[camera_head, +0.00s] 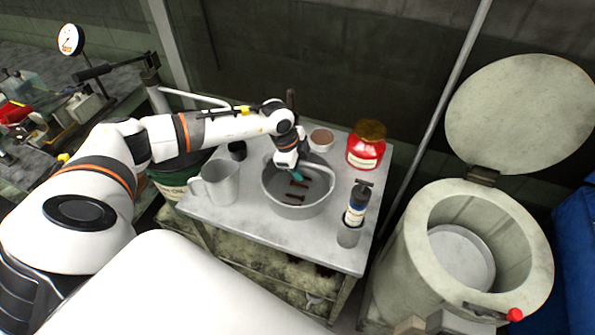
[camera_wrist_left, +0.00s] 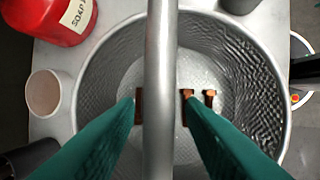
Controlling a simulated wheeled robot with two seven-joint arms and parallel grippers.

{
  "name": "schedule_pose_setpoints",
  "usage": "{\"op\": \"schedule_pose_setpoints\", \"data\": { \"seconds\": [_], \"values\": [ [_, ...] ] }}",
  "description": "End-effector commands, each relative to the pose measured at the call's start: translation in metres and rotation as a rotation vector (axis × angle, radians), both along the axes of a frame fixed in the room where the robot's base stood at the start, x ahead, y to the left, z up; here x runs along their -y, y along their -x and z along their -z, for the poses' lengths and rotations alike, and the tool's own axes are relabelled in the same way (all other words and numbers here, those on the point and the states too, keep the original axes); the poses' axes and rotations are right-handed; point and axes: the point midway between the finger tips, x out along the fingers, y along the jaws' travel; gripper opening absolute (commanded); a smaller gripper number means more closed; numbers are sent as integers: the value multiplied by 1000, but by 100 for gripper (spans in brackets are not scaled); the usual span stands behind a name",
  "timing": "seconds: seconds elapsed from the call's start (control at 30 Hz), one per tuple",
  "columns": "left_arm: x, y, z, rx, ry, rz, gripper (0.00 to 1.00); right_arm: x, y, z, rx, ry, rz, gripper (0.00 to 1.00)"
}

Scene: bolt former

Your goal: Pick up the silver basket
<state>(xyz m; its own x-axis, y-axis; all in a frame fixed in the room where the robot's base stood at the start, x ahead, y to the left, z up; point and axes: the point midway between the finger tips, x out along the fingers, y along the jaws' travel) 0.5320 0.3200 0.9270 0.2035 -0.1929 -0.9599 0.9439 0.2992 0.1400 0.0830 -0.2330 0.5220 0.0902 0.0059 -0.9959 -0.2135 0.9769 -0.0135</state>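The silver basket (camera_head: 313,206) is a round metal pail on the grey table, with several brown bolts (camera_head: 295,195) inside. My left gripper (camera_head: 297,178) reaches down over the basket from the back left. In the left wrist view the basket (camera_wrist_left: 95,75) fills the middle, and its straight metal handle bar (camera_wrist_left: 160,60) runs from top to bottom. The green fingers of my left gripper (camera_wrist_left: 160,100) are apart, one on each side of the bar, with visible gaps to it. The bolts (camera_wrist_left: 209,97) show below. My right gripper is not in view.
A grey pitcher (camera_head: 220,184) stands left of the basket. A large open-lidded vessel (camera_head: 400,265) stands right of the table.

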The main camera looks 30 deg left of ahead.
Motion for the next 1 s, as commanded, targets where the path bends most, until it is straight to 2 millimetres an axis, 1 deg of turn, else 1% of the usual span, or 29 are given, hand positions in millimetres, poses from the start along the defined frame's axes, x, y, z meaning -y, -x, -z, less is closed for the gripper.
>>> {"op": "schedule_pose_setpoints", "data": {
  "seconds": [0.47,0.5,0.57,0.7,0.73,1.0],
  "values": [
    [0,0,3,0,0,0,36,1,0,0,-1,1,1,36],
    [0,0,4,0,0,0,35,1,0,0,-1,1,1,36],
    [0,0,4,0,0,0,25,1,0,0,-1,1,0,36],
    [0,0,4,0,0,0,2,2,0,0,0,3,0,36],
    [0,0,4,0,0,0,0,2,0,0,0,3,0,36],
    [0,-1,2,2,2,-1,0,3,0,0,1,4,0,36]
  ]
}}
